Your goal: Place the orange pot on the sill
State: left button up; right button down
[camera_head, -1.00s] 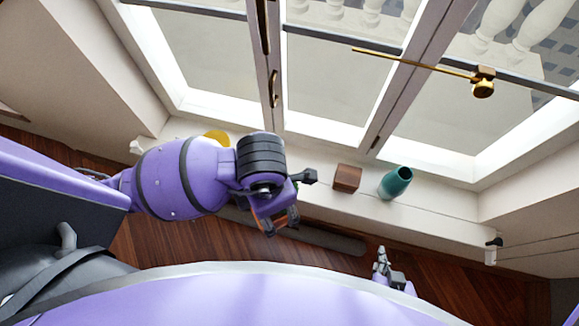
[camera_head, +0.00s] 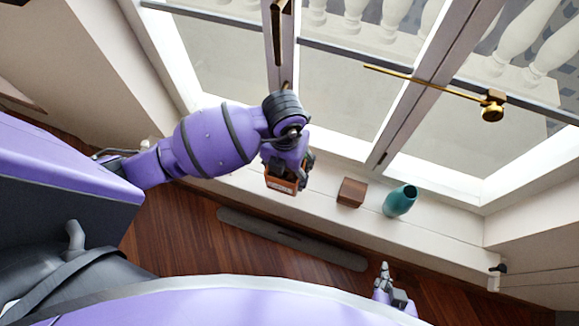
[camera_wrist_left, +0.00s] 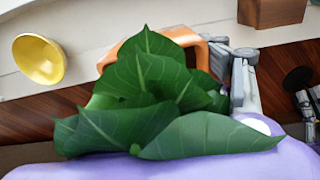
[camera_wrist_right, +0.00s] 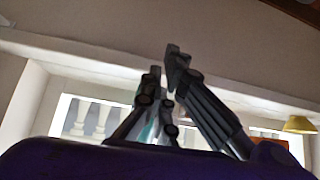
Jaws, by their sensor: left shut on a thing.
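The orange pot (camera_head: 281,184) is in my left gripper (camera_head: 290,178), held over the inner edge of the white sill (camera_head: 440,222), left of the wooden box. I cannot tell whether it touches the sill. In the left wrist view, the pot's orange rim (camera_wrist_left: 200,45) shows behind large green leaves (camera_wrist_left: 160,100), which hide most of it. A grey finger (camera_wrist_left: 245,80) is beside the rim. My right gripper (camera_head: 384,272) is low near the bottom of the head view, away from the pot. Its fingers also show in the right wrist view (camera_wrist_right: 165,75), close together; whether they are shut is unclear.
A brown wooden box (camera_head: 351,192) and a teal vase (camera_head: 400,200) stand on the sill to the right. A yellow bowl (camera_wrist_left: 40,60) is on the sill in the left wrist view. Windows with a brass handle (camera_head: 490,105) rise behind. Bare sill lies right of the vase.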

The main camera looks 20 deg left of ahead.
pick_arm(q)
jog(key=w+f, duration=0.1)
jog(key=f, duration=0.1)
jog(key=w+f, duration=0.1)
jog(key=w, duration=0.1)
jog(key=w+f, duration=0.1)
jog(key=f, duration=0.1)
jog(key=shift+w+a+f+b, duration=0.15)
jog(key=shift+a+f+b, duration=0.05)
jog(key=shift+f+b, duration=0.1)
jog(key=shift+f, duration=1.45)
jog(key=shift+f, duration=0.15)
jog(key=o, duration=1.8)
notch_tip(320, 180, up, 12)
jog(key=shift+r+p, duration=0.15)
jog(key=shift+p, duration=0.25)
